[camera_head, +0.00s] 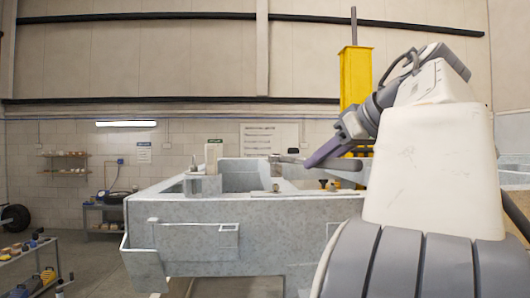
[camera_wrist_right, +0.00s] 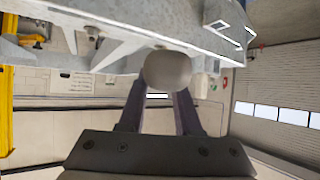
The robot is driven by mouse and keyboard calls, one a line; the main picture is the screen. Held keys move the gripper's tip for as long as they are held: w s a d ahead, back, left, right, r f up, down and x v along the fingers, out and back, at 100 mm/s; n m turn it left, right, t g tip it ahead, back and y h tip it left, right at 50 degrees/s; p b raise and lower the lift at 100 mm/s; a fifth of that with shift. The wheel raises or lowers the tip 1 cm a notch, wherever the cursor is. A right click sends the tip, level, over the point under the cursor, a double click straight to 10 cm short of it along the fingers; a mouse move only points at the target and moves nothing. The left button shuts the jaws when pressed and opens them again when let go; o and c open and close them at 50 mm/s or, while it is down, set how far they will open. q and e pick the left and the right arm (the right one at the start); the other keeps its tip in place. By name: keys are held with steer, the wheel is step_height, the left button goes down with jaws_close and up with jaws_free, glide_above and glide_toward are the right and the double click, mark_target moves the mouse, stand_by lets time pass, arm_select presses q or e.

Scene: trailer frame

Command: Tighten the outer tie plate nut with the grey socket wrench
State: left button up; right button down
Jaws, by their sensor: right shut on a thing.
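The grey socket wrench (camera_head: 345,164) lies nearly level above the top of the pale grey trailer frame (camera_head: 165,212), its head (camera_head: 275,159) to the left. My right gripper (camera_head: 312,161) is shut on its handle, reaching in from the right with purple-grey fingers. In the right wrist view, the rounded grey handle end (camera_wrist_right: 167,70) shows between the fingers (camera_wrist_right: 160,98). A small upright round part shows below the wrench head at the frame's top edge. I cannot tell the outer tie plate nut from the socket there, or whether they touch. My left gripper is not in view.
A yellow post (camera_head: 355,78) stands behind the right arm. Small yellow and dark parts (camera_head: 323,184) sit on the frame right of the wrench head. A white upright block (camera_head: 213,157) stands on the frame to the left. Shelves (camera_head: 102,215) and floor lie further left.

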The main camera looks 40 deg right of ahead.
steer(key=shift+f, duration=0.5)
steer(key=shift+f+b, duration=0.2)
steer(key=shift+b, duration=0.15)
steer(key=shift+f+b, duration=0.65)
steer(key=shift+f, duration=0.25)
stand_by(1.6)
